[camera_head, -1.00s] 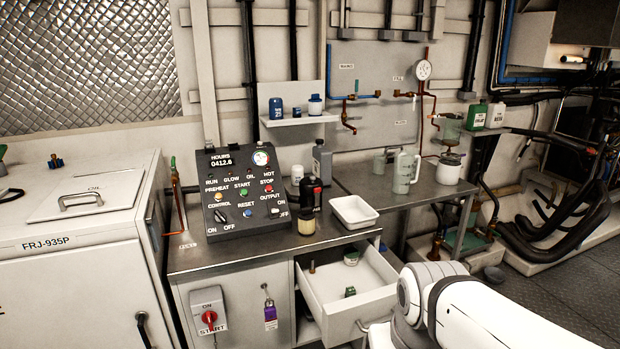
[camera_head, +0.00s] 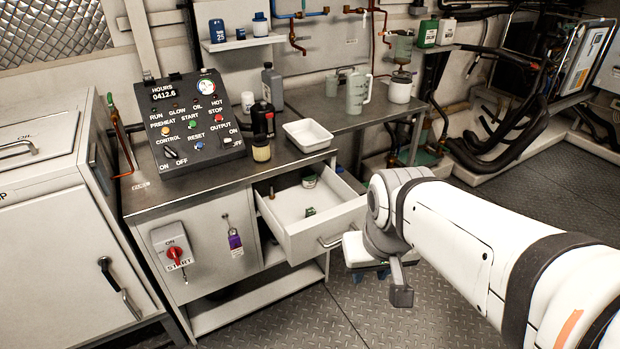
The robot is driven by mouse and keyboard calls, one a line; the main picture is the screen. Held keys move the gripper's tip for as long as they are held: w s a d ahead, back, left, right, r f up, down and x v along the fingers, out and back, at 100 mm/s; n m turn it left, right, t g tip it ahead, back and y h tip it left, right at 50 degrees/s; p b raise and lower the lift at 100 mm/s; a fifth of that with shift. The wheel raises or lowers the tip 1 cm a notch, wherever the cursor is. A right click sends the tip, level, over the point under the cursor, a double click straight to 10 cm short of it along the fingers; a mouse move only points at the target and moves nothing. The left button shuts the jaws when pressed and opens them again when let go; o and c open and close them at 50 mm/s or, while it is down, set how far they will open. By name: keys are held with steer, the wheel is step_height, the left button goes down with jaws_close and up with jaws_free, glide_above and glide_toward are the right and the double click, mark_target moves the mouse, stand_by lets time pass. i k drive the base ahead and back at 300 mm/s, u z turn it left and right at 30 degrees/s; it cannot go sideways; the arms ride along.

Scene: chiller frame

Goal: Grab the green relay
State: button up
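The green relay (camera_head: 310,211) is a small green block lying on the floor of the open drawer (camera_head: 290,238), near its front. A small brown cylinder (camera_head: 271,193) and a round green-and-white container (camera_head: 309,181) are in the drawer behind it. My white arm reaches in from the right. A dark grey part at its end, which looks like part of my gripper (camera_head: 401,291), hangs down to the right of the drawer and apart from the relay. The fingers do not show clearly, so I cannot tell whether they are open or shut.
The steel worktop (camera_head: 150,200) above the drawer carries a control panel (camera_head: 190,125), bottles and a white tray (camera_head: 308,135). The tray stands near the edge, behind the drawer. The drawer handle (camera_head: 330,242) faces my arm. Clear metal floor (camera_head: 310,315) lies in front.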

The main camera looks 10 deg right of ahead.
mark_target(310, 211)
steer(key=u, duration=0.1)
steer(key=i, duration=1.1)
steer(key=z, duration=0.5)
